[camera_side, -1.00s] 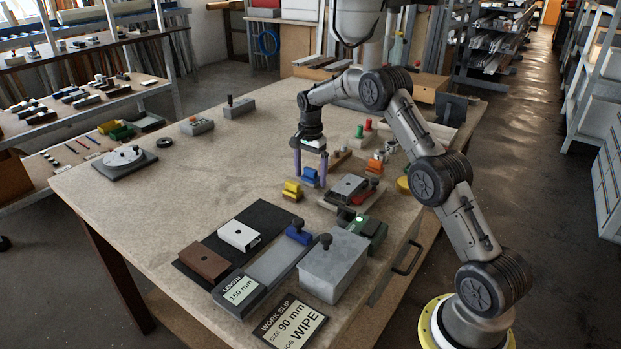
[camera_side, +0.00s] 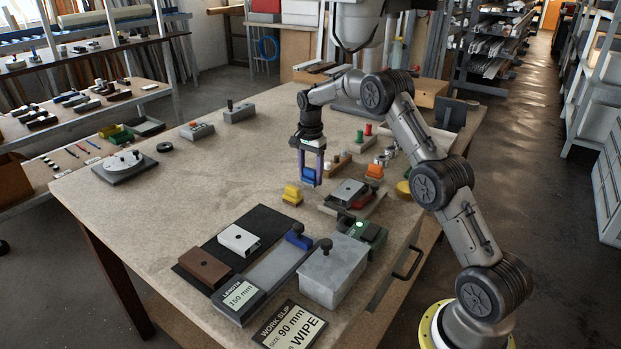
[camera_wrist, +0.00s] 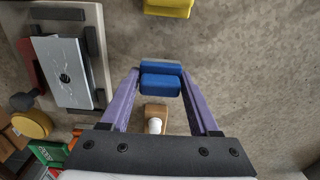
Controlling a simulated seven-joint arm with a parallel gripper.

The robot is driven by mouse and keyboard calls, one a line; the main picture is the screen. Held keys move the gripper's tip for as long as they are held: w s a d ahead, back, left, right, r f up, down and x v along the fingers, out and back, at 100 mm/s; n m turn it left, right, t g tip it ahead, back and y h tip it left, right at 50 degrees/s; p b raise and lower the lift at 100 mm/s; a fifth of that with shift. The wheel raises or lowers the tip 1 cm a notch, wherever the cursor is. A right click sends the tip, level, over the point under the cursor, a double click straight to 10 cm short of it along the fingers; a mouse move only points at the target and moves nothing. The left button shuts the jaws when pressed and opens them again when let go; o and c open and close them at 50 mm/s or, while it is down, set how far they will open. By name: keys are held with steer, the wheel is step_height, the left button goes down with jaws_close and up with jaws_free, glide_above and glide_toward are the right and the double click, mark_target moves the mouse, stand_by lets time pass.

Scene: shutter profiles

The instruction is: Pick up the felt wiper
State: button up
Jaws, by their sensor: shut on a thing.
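A small blue block with a raised grip (camera_side: 309,175) is between the fingers of my gripper (camera_side: 309,180). It also shows in the wrist view (camera_wrist: 160,82), with the purple fingers (camera_wrist: 160,75) against its two ends. The gripper is shut on it, at or just above the bench; I cannot tell which. A similar yellow block (camera_side: 292,193) sits just in front of it, also at the top of the wrist view (camera_wrist: 168,7). A similar orange block (camera_side: 375,171) stands to the right. No label shows which is felt.
A metal plate on a fixture (camera_side: 349,192) with a red part lies right of the gripper. A wooden piece with a white knob (camera_wrist: 154,124) is close by. The length gauge (camera_side: 240,299), grey box (camera_side: 333,273) and work slip (camera_side: 291,327) are at the front. The bench's left middle is clear.

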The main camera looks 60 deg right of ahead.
steer(key=s+a+r, duration=0.6)
steer(key=s+r, duration=0.5)
steer(key=s, duration=0.1)
steer(key=shift+s+r, duration=0.25)
steer(key=shift+s, duration=0.1)
